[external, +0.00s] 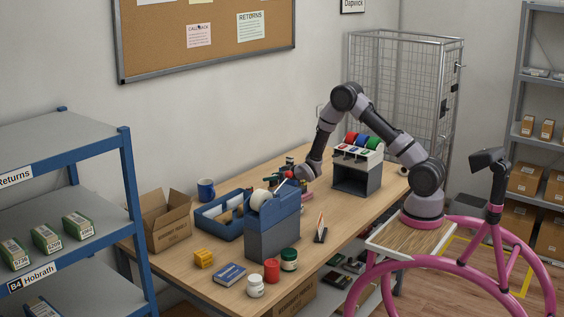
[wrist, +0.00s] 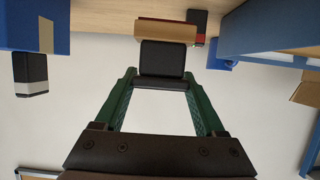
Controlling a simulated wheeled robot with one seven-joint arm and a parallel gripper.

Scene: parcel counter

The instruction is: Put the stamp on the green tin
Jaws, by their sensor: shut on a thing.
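The green tin (external: 289,259) is a small dark green round container with a pale label, upright near the front edge of the table, beside a red tin. My gripper (external: 284,175) is above the table, behind the blue-and-grey box and well away from the green tin. In the wrist view its green fingers (wrist: 162,84) are shut on a black piece with a tan block at its far end, which looks like the stamp (wrist: 163,58). The stamp is too small to make out clearly in the external view. The green tin does not show in the wrist view.
A blue-and-grey box (external: 272,230) stands between my gripper and the green tin. A red tin (external: 271,270) and a white jar (external: 255,286) stand close by the green tin.

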